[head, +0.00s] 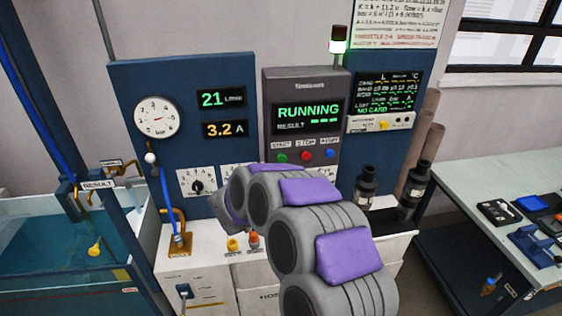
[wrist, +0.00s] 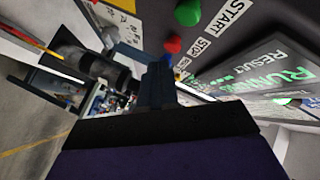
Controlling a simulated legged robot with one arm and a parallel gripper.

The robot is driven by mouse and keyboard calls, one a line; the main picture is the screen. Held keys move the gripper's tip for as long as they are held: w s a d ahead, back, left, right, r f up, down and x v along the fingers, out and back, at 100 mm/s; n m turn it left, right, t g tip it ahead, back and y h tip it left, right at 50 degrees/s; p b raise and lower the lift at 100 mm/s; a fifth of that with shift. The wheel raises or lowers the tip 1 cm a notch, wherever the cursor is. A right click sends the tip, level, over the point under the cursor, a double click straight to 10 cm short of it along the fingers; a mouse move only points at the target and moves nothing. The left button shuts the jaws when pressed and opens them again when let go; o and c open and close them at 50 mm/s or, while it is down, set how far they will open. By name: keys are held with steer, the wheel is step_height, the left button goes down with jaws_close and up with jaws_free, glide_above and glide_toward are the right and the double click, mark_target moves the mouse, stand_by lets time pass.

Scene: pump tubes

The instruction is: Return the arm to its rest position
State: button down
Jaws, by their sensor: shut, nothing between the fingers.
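My grey arm with purple panels reaches up in front of the control cabinet in the head view and hides part of the panel's lower area. The control panel (head: 305,116) shows RUNNING in green, with a green, a red and a blue button below the screen. In the wrist view, my gripper (wrist: 160,75) is shut and empty, close to the panel. The green button (wrist: 188,12) and the red button (wrist: 173,45) show beyond it, tilted in the picture. I cannot tell whether the fingertips touch the panel. The gripper is hidden in the head view.
A water tank (head: 60,245) stands at the left. A dial gauge (head: 156,117) and readouts of 21 and 3.2 A are on the blue board. Dark bottles (head: 367,188) stand right of my arm. A workbench (head: 465,190) with tools is at the right, with floor before it.

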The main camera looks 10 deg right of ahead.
steer(key=a+r+n+t+y, duration=0.3)
steer(key=a+r+n+y, duration=0.35)
steer(key=a+y, duration=0.3)
steer(key=s+a+r+n+g+y, duration=0.1)
steer(key=s+a+n+g+y, duration=0.35)
steer(key=s+n, duration=0.55)
steer(key=s+d+f+n+g, duration=0.1)
steer(key=s+f+g, duration=0.2)
steer(key=s, duration=0.8)
steer(key=s+d+f+n+g, duration=0.2)
steer(key=s+g, duration=0.1)
steer(key=s, duration=0.7)
steer(key=s+d+f+g+h, duration=0.1)
steer(key=s+d+g, duration=0.1)
steer(key=s+d, duration=0.3)
steer(key=s+d+f+g+h, duration=0.1)
steer(key=s+d, duration=0.5)
steer(key=s, duration=0.8)
steer(key=shift+n+g+h, duration=0.45)
steer(key=shift+g+h, duration=0.25)
steer(key=shift+g, duration=0.45)
